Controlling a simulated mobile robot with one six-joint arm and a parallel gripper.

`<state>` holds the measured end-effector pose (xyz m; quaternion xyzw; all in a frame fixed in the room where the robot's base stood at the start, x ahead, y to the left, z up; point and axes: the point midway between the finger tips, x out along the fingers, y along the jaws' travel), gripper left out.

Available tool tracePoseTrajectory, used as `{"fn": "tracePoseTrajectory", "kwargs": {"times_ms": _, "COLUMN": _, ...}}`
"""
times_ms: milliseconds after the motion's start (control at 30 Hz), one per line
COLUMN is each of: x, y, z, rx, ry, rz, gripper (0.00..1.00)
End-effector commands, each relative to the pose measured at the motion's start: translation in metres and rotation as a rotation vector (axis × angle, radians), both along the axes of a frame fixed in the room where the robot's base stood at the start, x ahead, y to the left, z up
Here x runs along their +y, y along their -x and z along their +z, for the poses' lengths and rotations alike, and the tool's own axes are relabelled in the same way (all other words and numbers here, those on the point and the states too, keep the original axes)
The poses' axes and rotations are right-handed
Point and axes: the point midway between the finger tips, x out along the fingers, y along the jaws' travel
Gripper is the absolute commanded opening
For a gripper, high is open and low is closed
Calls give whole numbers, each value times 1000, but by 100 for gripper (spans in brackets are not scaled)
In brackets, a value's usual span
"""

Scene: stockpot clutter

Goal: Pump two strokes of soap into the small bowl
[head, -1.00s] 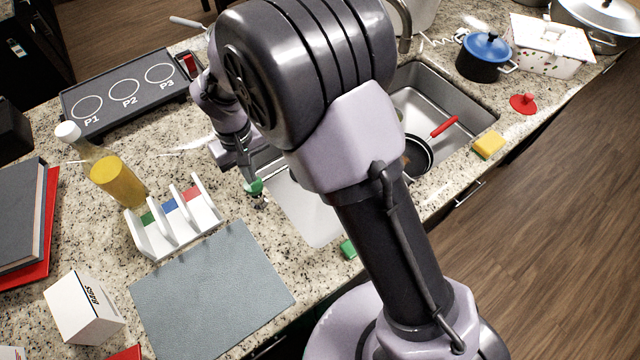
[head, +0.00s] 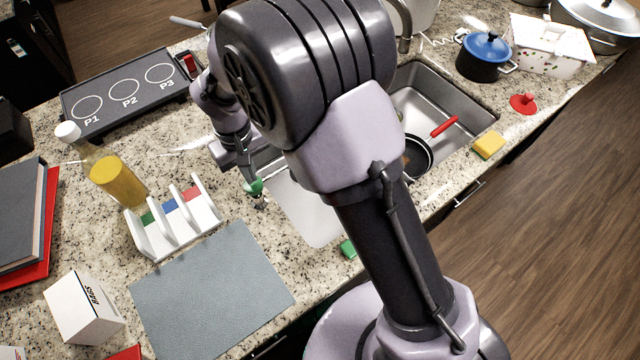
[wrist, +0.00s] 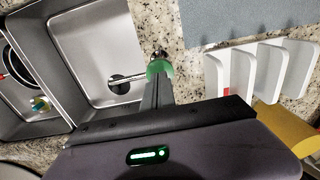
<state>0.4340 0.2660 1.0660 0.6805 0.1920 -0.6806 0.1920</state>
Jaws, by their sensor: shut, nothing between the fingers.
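My gripper (head: 254,187) is shut and empty, its green tips pointing down near the sink's left basin (head: 305,215). In the wrist view, my gripper (wrist: 158,70) is right over or against a small metal fixture (wrist: 158,54) at the basin's edge, which looks like the soap pump. I cannot tell whether the tips touch it. A metal spout (wrist: 128,78) runs left from there over the basin. In the head view, my arm hides much of the sink. I cannot make out a small bowl in either view.
A white rack (head: 165,225) and a grey mat (head: 210,290) lie close to my gripper. An oil bottle (head: 115,178) stands behind the rack. A pan (head: 418,155) sits in the right basin. A yellow sponge (head: 488,146) lies at the counter edge.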

Motion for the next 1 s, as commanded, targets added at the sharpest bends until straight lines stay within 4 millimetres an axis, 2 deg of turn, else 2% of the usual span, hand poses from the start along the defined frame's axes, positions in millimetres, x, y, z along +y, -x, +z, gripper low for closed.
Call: {"fn": "tracePoseTrajectory", "kwargs": {"times_ms": 1000, "x": 0, "y": 0, "z": -32, "rx": 0, "ry": 0, "rz": 0, "gripper": 0}}
